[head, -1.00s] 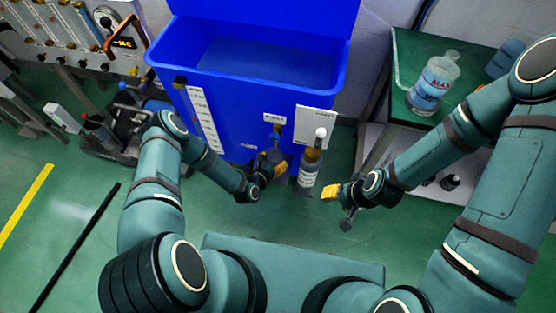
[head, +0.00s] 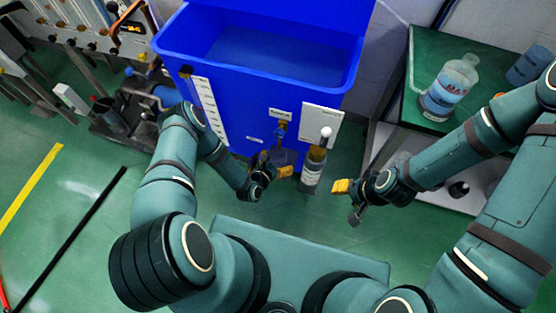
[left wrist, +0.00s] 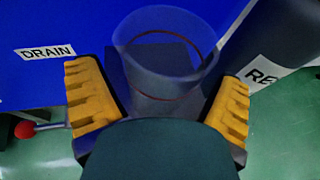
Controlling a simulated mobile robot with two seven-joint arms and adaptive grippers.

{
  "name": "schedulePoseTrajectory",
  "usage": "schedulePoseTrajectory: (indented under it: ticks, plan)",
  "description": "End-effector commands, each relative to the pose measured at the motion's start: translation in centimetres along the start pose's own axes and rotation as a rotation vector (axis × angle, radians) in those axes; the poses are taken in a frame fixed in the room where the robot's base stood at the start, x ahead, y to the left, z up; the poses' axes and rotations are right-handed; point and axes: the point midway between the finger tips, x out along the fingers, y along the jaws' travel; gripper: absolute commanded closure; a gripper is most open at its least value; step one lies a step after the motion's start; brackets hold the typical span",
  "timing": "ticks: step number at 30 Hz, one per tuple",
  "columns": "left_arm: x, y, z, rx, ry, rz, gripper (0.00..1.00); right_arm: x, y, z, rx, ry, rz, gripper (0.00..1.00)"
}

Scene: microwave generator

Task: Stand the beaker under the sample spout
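The clear beaker with a red ring (left wrist: 165,50) is upright, between and just beyond the spread yellow fingers of my left gripper (left wrist: 160,103) in the left wrist view. Gaps show at its sides. In the head view the beaker (head: 286,157) is a small greyish shape at the blue tank's front, below the sample spout (head: 281,131). How exactly its mouth lines up with the spout I cannot tell. My left gripper (head: 274,168) is open at its near side. My right gripper (head: 349,198) is open and empty, right of the tank.
A labelled bottle with a white ball on top (head: 312,170) stands close right of the beaker. The blue tank (head: 235,110) rises behind. A green-topped bench (head: 425,60) with a plastic bottle (head: 451,87) is at right. A wheeled machine (head: 120,120) is at left.

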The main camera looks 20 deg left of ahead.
Motion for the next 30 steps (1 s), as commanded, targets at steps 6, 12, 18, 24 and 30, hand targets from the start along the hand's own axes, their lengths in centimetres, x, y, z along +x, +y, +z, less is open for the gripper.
schedulePoseTrajectory:
  ticks: [6, 12, 18, 24, 30]
  plan:
    - [0.0, 0.0, 0.2, 0.001, -0.001, 0.000, 0.07, 0.0, 0.0, 0.0, 0.000, 0.000, 0.000, 0.53]
    - [-2.3, 0.1, 0.3, -0.002, 0.004, 0.002, 0.07, -0.6, -0.2, 0.0, 0.001, -0.002, 0.000, 0.53]
    - [-6.5, 0.1, 0.4, -0.004, 0.003, 0.002, 0.07, -1.4, -0.5, 0.1, 0.001, -0.006, 0.000, 0.53]
    - [-10.0, 0.1, 0.3, -0.002, 0.002, 0.002, 0.07, -2.0, -0.7, 0.2, 0.002, -0.010, 0.000, 0.53]
    - [-11.8, 0.0, 0.4, 0.002, 0.000, 0.000, 0.07, -2.2, -0.8, 0.2, 0.002, -0.011, -0.001, 0.53]
